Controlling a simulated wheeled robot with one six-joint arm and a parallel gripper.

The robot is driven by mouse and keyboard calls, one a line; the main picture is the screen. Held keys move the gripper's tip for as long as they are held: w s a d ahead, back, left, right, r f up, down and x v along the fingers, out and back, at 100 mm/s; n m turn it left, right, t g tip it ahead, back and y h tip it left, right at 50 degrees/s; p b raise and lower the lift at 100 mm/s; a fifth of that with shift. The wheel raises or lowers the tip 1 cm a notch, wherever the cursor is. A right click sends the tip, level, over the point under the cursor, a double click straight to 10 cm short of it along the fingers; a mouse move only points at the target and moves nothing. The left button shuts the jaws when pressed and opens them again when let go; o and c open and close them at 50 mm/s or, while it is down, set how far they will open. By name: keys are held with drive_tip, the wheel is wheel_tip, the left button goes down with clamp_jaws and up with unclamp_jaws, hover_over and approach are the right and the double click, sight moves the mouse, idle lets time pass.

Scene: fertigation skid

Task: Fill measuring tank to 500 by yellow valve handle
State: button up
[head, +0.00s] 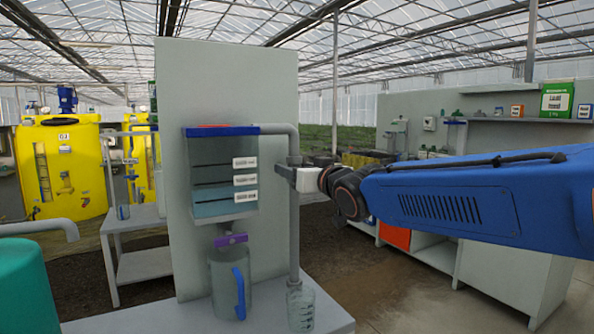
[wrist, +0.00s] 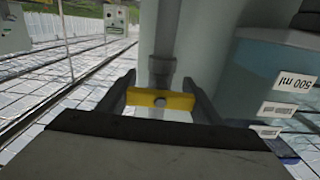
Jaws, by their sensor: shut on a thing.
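The measuring tank (head: 222,170) is a clear box with a blue rim on a grey panel, with three white labels too small to read in the head view. Bluish liquid fills its lower part, with the surface near the middle label. In the wrist view the tank (wrist: 262,75) shows at right with an upside-down label reading 500 ml. My gripper (wrist: 160,98) is shut on the yellow valve handle (wrist: 172,101), which lies crosswise on a grey pipe (wrist: 163,35). In the head view my gripper (head: 287,173) is at the vertical pipe right of the tank, and hides the handle.
Below the tank are a purple valve handle (head: 231,240) and a clear jug (head: 222,285) with a blue handle. A clear beaker (head: 300,308) stands under the pipe's lower end. The grey panel (head: 175,120) stands close behind the tank. A teal container (head: 25,290) is at lower left.

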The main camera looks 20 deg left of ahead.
drive_tip(key=o, duration=1.1)
drive_tip(key=shift+c, duration=0.2)
drive_tip(key=v, duration=1.7)
drive_tip(key=shift+s, duration=0.2)
drive_tip(key=shift+d, duration=0.15)
